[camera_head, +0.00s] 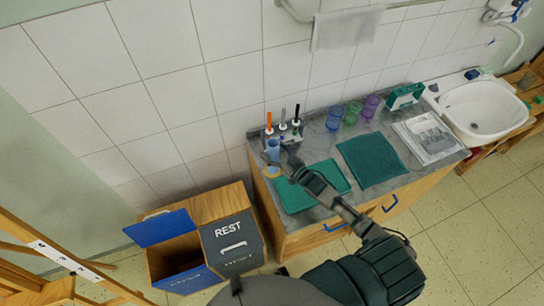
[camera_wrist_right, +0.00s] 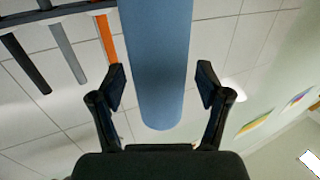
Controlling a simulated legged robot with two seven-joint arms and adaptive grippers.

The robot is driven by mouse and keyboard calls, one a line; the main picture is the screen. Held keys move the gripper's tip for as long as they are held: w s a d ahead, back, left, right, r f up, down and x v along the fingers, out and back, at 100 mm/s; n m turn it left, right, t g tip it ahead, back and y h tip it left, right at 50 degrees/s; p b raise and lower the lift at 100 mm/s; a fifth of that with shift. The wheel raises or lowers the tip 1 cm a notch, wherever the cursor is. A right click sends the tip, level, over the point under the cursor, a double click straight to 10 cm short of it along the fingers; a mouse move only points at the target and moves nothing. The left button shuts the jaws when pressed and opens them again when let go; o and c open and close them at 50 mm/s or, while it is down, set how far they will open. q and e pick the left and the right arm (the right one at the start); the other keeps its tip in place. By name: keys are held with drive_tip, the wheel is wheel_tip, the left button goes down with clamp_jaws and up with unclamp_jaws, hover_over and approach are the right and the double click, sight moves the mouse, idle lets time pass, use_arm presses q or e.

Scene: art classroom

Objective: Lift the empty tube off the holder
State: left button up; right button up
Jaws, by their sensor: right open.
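The blue tube (camera_head: 273,149) stands at the left end of the counter, at the front of a small holder (camera_head: 292,136) with an orange, a grey and a black stick in it. My right gripper (camera_head: 288,160) reaches in from the lower right, close beside the tube. In the right wrist view the blue tube (camera_wrist_right: 157,60) runs between the two open fingers of the right gripper (camera_wrist_right: 163,88), with a visible gap on each side. The tube's far part runs out of that view, and its seat in the holder is hidden. My left gripper is not in view.
Several coloured cups (camera_head: 352,112), a green box (camera_head: 405,96), a dark green mat (camera_head: 370,160) and papers (camera_head: 428,137) lie further right on the counter (camera_head: 325,145). A green item (camera_head: 295,196) lies under my right arm. A bin (camera_head: 232,245) stands left of the counter.

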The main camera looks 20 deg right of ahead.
sight(274, 140)
drive_tip(key=shift+w+d+f, duration=0.1)
drive_tip(key=shift+w+d, duration=0.05)
drive_tip(key=shift+w, duration=0.05)
drive_tip(key=shift+s+d, duration=0.1)
drive_tip(key=shift+d, duration=0.15)
drive_tip(key=shift+c, duration=0.2)
drive_tip(key=shift+a, duration=0.1)
drive_tip(key=c, duration=0.4)
drive_tip(key=shift+a, duration=0.2)
drive_tip(key=c, duration=0.4)
drive_tip(key=shift+a, duration=0.35)
drive_tip(key=shift+c, duration=0.2)
drive_tip(key=shift+d+r, duration=0.2)
drive_tip(key=shift+r, duration=0.25)
drive_tip(key=r, duration=0.5)
drive_tip(key=shift+d+r, duration=0.2)
drive_tip(key=shift+d, duration=0.05)
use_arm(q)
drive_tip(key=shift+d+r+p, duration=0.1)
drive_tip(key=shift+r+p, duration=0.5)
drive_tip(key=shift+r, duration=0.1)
use_arm(e)
wheel_tip(274, 140, up, 12)
